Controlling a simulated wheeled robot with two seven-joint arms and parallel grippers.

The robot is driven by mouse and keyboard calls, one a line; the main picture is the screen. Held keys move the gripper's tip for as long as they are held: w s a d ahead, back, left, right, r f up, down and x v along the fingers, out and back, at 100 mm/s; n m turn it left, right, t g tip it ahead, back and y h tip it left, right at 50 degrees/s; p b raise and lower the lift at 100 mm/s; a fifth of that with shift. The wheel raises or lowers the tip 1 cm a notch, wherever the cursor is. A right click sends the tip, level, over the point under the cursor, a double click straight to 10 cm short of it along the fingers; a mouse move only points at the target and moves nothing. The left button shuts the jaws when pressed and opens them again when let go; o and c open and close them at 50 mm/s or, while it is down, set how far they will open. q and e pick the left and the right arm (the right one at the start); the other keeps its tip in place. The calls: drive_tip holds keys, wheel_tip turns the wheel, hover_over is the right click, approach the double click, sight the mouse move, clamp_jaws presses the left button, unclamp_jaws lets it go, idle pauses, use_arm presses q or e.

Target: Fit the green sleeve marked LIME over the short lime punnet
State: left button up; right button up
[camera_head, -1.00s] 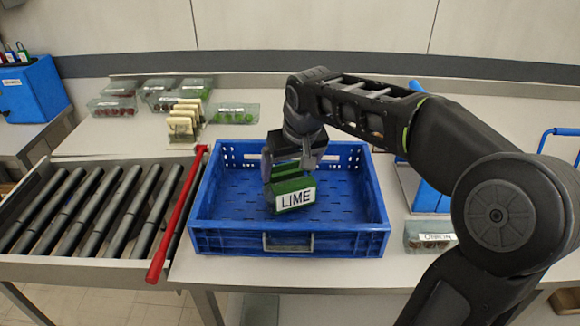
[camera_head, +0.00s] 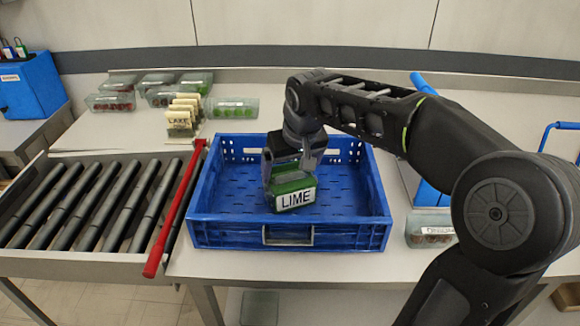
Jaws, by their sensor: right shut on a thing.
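The green sleeve (camera_head: 294,196), with its white LIME label facing me, is in the blue crate (camera_head: 290,236). My right gripper (camera_head: 292,178) comes down from above with its fingers around the sleeve and is shut on it. I cannot tell whether the sleeve touches the crate floor, or whether a punnet is inside it. A clear punnet with green limes (camera_head: 232,108) stands on the table behind the crate. Another punnet with green contents (camera_head: 196,83) stands further back. My left gripper is not in view.
Several sleeves (camera_head: 182,114) stand in a row behind the crate's left corner, beside several filled punnets (camera_head: 110,102). A red bar (camera_head: 175,208) lies between the roller conveyor (camera_head: 90,205) and the crate. Another labelled punnet (camera_head: 430,230) stands right of the crate. The crate floor around the sleeve is clear.

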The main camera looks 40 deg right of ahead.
idle(0.3)
drive_tip(key=o, duration=1)
drive_tip(key=shift+o, duration=0.2)
drive_tip(key=shift+r, duration=0.1)
drive_tip(key=shift+r+p, duration=2.7)
drive_tip(key=shift+r, duration=0.7)
